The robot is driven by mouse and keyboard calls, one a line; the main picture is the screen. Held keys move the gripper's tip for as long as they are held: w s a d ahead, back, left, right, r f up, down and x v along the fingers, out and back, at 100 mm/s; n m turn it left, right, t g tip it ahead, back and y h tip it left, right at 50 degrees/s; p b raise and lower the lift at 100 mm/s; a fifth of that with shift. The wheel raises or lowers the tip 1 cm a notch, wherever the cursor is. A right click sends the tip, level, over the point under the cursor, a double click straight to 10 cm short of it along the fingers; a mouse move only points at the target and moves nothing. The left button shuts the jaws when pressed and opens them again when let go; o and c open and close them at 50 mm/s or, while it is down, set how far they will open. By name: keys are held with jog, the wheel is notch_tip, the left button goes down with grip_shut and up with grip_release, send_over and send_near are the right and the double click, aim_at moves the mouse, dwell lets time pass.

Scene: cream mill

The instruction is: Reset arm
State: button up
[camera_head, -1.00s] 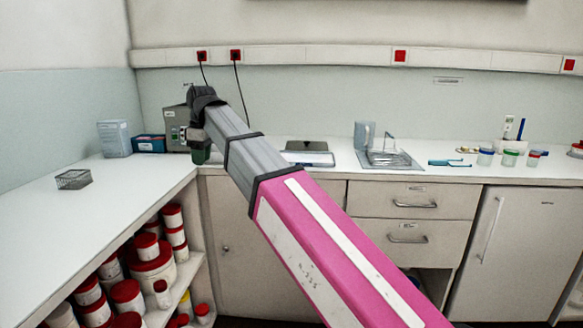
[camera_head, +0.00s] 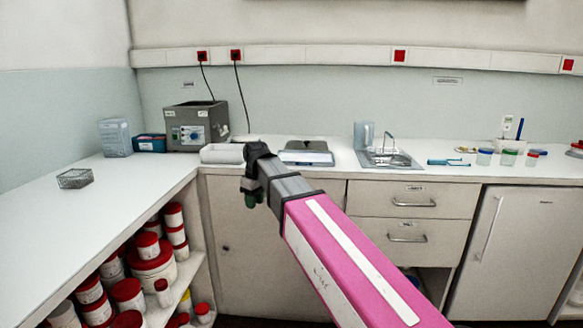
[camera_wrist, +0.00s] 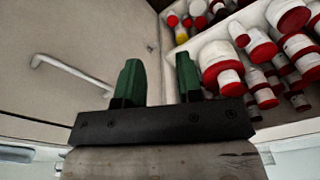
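My arm reaches up from the lower right in the head view, with a pink link and a grey forearm. My gripper (camera_head: 254,199) hangs at its end, pointing down in front of the cupboard door below the counter edge. In the wrist view my gripper (camera_wrist: 158,75) shows two green fingers set apart with nothing between them. It is open and empty.
A grey device (camera_head: 196,127), a white tray (camera_head: 222,153) and a scale (camera_head: 306,153) stand on the counter (camera_head: 130,187). A sink (camera_head: 390,158) lies right. Red-lidded jars (camera_head: 152,262) fill the lower left shelves. A wire basket (camera_head: 74,179) sits left.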

jog(key=s+d+f+m, duration=0.3)
jog(key=d+f, duration=0.6)
jog(key=d, duration=0.1)
jog(key=s+d+f+m, duration=0.4)
jog(key=d+f, duration=0.6)
jog(key=d, duration=0.1)
jog(key=s+d+f+m+h, duration=0.1)
jog(key=s+d+f+m, duration=0.3)
jog(key=d+f, duration=0.5)
jog(key=shift+d+f, duration=0.35)
jog(key=shift+d, duration=0.55)
